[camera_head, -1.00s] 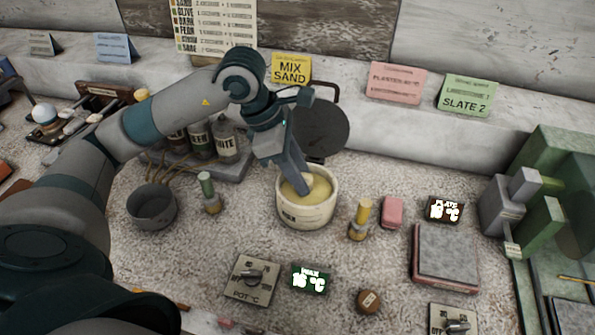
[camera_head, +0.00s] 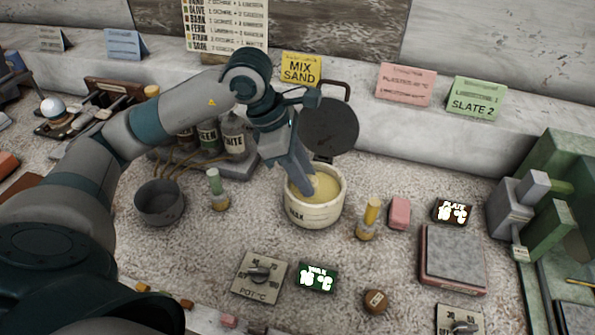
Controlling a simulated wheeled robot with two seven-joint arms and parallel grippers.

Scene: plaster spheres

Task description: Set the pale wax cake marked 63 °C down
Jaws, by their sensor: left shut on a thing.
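The cream wax pot (camera_head: 312,214), lettered WAX, stands mid-bench with its dark round lid (camera_head: 329,126) swung up behind it. Pale yellow wax shows inside. My left gripper (camera_head: 309,188) reaches down into the pot and is shut on a pale wax cake (camera_head: 326,187), which lies within the rim. The fingers hide part of the cake. Its marking cannot be read, and I cannot tell whether it touches the wax around it. My right gripper is out of view.
A yellow-topped holder (camera_head: 368,219), pink block (camera_head: 400,213) and grey plate (camera_head: 453,255) stand right. The green wax display (camera_head: 317,277) and pot dial (camera_head: 260,274) lie in front. Bare bench lies between them.

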